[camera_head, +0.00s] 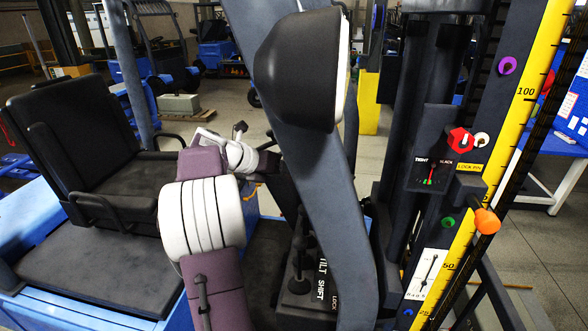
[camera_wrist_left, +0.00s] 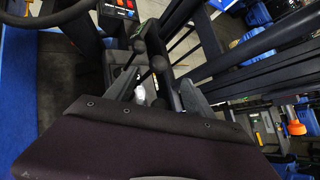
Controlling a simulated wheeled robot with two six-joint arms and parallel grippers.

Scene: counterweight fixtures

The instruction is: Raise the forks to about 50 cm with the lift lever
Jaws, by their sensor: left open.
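The control levers (camera_head: 300,245) stand on a dark console with the labels TILT, SHIFT and LOCK. No lift label is readable, and the grey pillar hides part of the console. In the left wrist view my left gripper (camera_wrist_left: 160,92) is open, with grey fingers either side of black-knobbed levers (camera_wrist_left: 158,65). I cannot tell whether it touches one. The forks are not visible.
An orange knob (camera_head: 487,220) sits beside the scale, between the 50 and 100 marks. A tight/slack indicator (camera_head: 432,165) and red knob (camera_head: 460,140) are on the mast. The thick grey pillar (camera_head: 325,170) stands before the levers. The black seat (camera_head: 90,140) is left.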

